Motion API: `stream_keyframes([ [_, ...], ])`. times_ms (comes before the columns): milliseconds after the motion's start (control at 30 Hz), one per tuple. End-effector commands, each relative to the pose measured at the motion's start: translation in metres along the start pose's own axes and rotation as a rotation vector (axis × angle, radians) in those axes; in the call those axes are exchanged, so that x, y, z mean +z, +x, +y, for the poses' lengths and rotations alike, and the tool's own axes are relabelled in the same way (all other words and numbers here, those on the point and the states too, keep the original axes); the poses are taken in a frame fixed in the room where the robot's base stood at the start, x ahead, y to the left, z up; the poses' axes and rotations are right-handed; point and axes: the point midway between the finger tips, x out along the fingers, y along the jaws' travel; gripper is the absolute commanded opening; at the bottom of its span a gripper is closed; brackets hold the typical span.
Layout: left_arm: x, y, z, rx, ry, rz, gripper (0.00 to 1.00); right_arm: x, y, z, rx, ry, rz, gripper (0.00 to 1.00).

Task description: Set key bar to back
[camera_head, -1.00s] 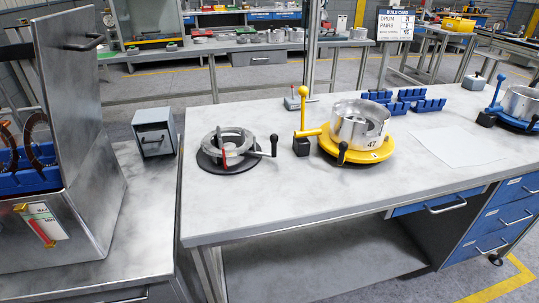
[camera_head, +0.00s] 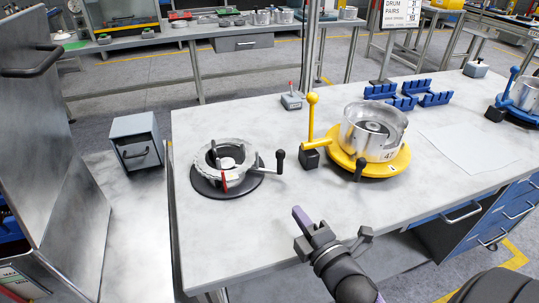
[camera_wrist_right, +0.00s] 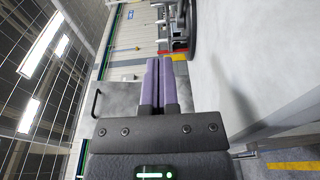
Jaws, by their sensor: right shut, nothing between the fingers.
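No part is clearly marked as the key bar; it may be a lever on one of the fixtures. A yellow fixture (camera_head: 400,163) holds a silver drum (camera_head: 372,135). An upright yellow lever with a ball top (camera_head: 312,112) stands at its left, and a black handle (camera_head: 359,170) at its front. Left of it, a black round base (camera_head: 210,189) carries a grey ring fixture with a black-gripped crank (camera_head: 280,161) and a red pointer. My right gripper (camera_head: 300,217) is over the table's front, apart from both fixtures. Its purple fingers (camera_wrist_right: 159,82) are shut and empty. My left gripper is out of view.
A small grey box with a red-tipped lever (camera_head: 291,101) stands behind. Blue racks (camera_head: 408,97), a white sheet (camera_head: 461,147) and a blue fixture (camera_head: 524,96) are to the right. A grey cabinet (camera_head: 137,142) stands left. The table's front left (camera_head: 230,240) is clear.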

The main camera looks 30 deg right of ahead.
Motion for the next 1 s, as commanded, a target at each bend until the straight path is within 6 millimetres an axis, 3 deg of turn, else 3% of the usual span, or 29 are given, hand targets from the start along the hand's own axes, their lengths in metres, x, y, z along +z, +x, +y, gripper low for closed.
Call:
stream_keyframes([
  [167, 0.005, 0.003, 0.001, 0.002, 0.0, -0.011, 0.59, 0.0, 0.016, 0.0, 0.004, -0.002, 0.002, 0.0],
  [600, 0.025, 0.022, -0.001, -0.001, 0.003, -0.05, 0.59, 0.006, 0.107, -0.002, 0.0, -0.004, 0.0, 0.0],
  [800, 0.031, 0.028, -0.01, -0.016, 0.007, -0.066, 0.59, 0.024, 0.125, -0.002, -0.001, -0.002, 0.001, 0.0],
  [1000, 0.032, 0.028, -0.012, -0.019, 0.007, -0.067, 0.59, 0.028, 0.128, -0.001, -0.002, 0.001, 0.001, 0.0],
])
